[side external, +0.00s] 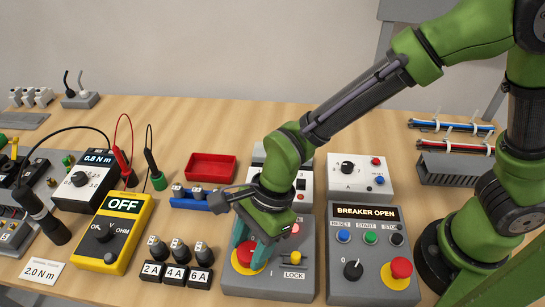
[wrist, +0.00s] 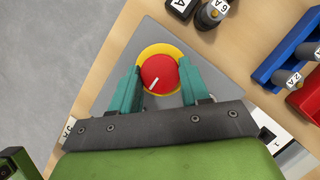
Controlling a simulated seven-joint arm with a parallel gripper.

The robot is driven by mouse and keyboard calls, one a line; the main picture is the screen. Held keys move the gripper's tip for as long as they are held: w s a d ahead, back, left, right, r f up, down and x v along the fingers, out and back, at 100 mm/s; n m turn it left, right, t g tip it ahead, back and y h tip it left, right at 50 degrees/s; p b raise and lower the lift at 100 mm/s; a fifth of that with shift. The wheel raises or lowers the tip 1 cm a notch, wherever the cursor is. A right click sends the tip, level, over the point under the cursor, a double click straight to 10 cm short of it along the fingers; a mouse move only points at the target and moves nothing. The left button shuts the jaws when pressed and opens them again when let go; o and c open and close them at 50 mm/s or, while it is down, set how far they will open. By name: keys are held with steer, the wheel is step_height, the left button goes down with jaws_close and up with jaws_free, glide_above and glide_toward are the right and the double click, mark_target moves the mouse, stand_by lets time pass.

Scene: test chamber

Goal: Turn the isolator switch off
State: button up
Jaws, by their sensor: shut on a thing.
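The isolator switch is a red rotary knob (side external: 245,252) on a yellow ring, set on a grey box (side external: 270,288) at the front centre of the bench. In the wrist view the red knob (wrist: 158,73) carries a short white line on its lower-left part. A yellow piece (side external: 294,257) above the word LOCK stands on the same box, right of the knob. My gripper (side external: 246,247) points down over the box, its teal fingers on either side of the knob. In the wrist view my gripper (wrist: 161,70) is shut on the knob.
A control box (side external: 373,290) reading BREAKER OPEN stands close on the right. Several labelled plugs (side external: 175,274) and a yellow meter (side external: 115,235) reading OFF stand left. A red tray (side external: 211,168) and blue rack (side external: 195,203) lie behind.

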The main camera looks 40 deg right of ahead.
steer(key=shift+n, duration=0.3)
steer(key=n+g, duration=0.1)
steer(key=n, duration=0.1)
steer(key=shift+w+n, duration=0.15)
steer(key=shift+n, duration=0.25)
steer(key=n+g, duration=0.1)
steer(key=n, duration=0.1)
steer(key=n+g+h, duration=0.1)
steer(key=n, duration=0.2)
steer(key=shift+w+n, duration=0.1)
steer(key=shift+n, duration=0.2)
steer(key=n+h, duration=0.1)
steer(key=n, duration=0.1)
steer(key=n+g, duration=0.1)
steer(key=n, duration=0.1)
steer(key=shift+a+n+h, duration=0.2)
steer(key=shift+n+h, duration=0.1)
steer(key=shift+h, duration=0.1)
steer(key=shift+a+n+h, duration=0.1)
steer(key=shift+n+h, duration=0.8)
steer(key=shift+n, duration=1.3)
steer(key=shift+w, duration=0.1)
steer(key=o, duration=1.1)
steer(key=shift+c, duration=0.2)
